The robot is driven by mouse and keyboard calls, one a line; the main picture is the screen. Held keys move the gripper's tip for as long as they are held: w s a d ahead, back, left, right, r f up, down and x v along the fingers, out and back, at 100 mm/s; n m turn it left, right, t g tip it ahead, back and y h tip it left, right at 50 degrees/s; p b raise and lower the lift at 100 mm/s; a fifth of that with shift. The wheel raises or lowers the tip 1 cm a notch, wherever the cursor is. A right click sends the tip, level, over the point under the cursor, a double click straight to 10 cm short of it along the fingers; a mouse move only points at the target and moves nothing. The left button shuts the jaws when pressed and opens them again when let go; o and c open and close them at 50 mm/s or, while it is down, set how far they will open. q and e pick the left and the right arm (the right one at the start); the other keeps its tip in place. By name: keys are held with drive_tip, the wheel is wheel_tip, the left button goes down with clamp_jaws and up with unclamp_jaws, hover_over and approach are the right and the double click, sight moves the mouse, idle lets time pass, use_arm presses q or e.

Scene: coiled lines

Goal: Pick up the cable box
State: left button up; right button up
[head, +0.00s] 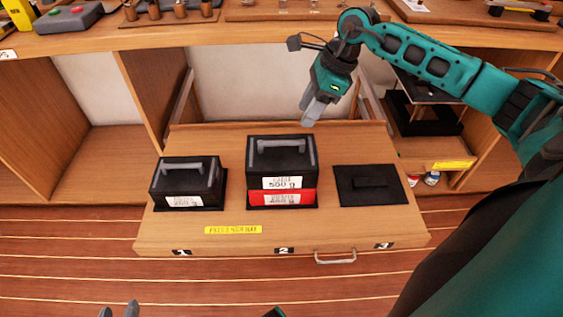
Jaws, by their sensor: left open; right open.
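Two black boxes with grey handles stand on an open wooden drawer (300,228). I cannot tell which one is the cable box. The smaller black box (172,190) is at the left, above mark 1, with a white label. The taller black box (266,165) is in the middle, above mark 2, with a white label reading 500 g and a red band below. My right gripper (311,112) is open and empty, pointing down above and beyond the middle box, not touching it. My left gripper (118,311) is open at the bottom edge; only its fingertips show.
A flat black pad (370,197) without a box lies at the right, above mark 3. A metal drawer handle (335,258) and yellow label (233,230) are at the front. A bench top (250,37) with tools runs behind; a dark shelf unit (424,118) stands right.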

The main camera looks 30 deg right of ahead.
sight(282, 141)
drive_tip(key=x, duration=0.4)
drive_tip(key=shift+w+a+f+b, duration=0.15)
drive_tip(key=shift+a+f+b, duration=0.05)
drive_tip(key=shift+f+b, duration=0.1)
drive_tip(key=f, duration=0.1)
drive_tip(key=w+a+f, duration=0.1)
drive_tip(key=a+f+b, duration=0.1)
drive_tip(key=shift+w+a+f, duration=0.15)
drive_tip(key=shift+w+f, duration=0.1)
drive_tip(key=shift+w, duration=0.05)
drive_tip(key=shift+w+a+f, duration=0.1)
drive_tip(key=shift+a+f, duration=0.05)
drive_tip(key=shift+f, duration=0.25)
clamp_jaws()
drive_tip(key=shift+r, duration=0.1)
idle(0.5)
